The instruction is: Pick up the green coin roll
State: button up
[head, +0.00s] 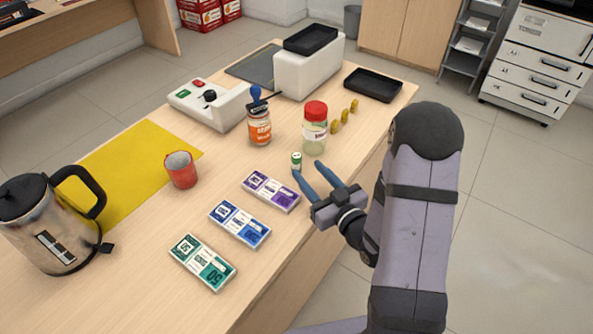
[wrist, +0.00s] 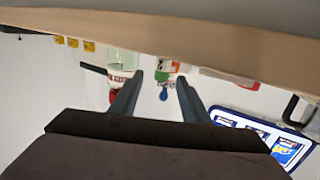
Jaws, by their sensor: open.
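The green coin roll (head: 296,161) is a small upright cylinder with a green top and a pale band, standing on the counter near its right edge, left of the red-lidded jar's base. My gripper (head: 307,167) is open and empty, low beside the roll, its fingertips just to the right of and nearer than it. In the wrist view, which looks upside down, the green coin roll (wrist: 162,76) shows between the two fingers of my gripper (wrist: 158,80), beyond their tips. I cannot tell whether a finger touches it.
A glass jar with a red lid (head: 315,130) stands close behind. An orange-labelled bottle (head: 259,127) is to the left. A purple-and-white pack (head: 270,190) lies in front. The counter around the red cup (head: 181,170) is mostly free.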

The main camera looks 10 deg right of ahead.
aim_at(299, 161)
jog(key=shift+s+r+t+y, duration=0.15)
jog(key=shift+s+t+y, duration=0.05)
jog(key=shift+t+y, duration=0.1)
jog(key=shift+w+r, duration=0.1)
jog(key=shift+f+p+x, duration=0.1)
jog(key=shift+p+x, duration=0.2)
jog(key=shift+x, duration=1.5)
jog(key=shift+f+p+x, duration=0.15)
jog(key=shift+p+x, duration=0.15)
jog(key=shift+x, duration=1.5)
jog(key=shift+a, duration=0.1)
grip_shut()
